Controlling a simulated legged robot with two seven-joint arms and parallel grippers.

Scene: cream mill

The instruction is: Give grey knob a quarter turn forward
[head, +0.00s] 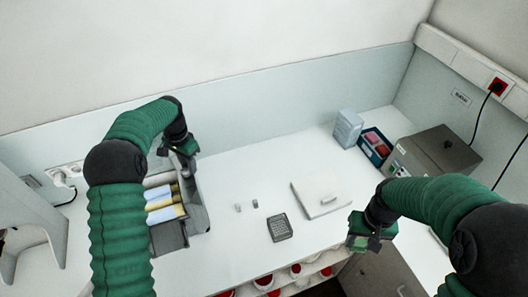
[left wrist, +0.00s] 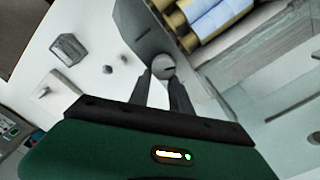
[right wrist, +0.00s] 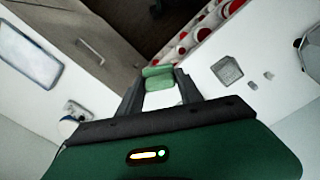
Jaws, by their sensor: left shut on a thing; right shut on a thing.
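The round grey knob (left wrist: 162,67) has a dark slot line across its face and sits on the side of a grey machine (left wrist: 143,28). In the left wrist view my left gripper (left wrist: 160,82) has its two fingers on either side of the knob, shut on it. In the head view the left gripper (head: 188,165) is at the machine's upper right side, and hides the knob there.
The machine holds yellow and pale blue rolls (head: 163,205). A dark grey tray (head: 280,228), two small grey pieces (head: 246,207) and a white lidded box (head: 320,193) lie mid-table. A blue bin (head: 374,147) and a grey metal box (head: 435,153) stand at right.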

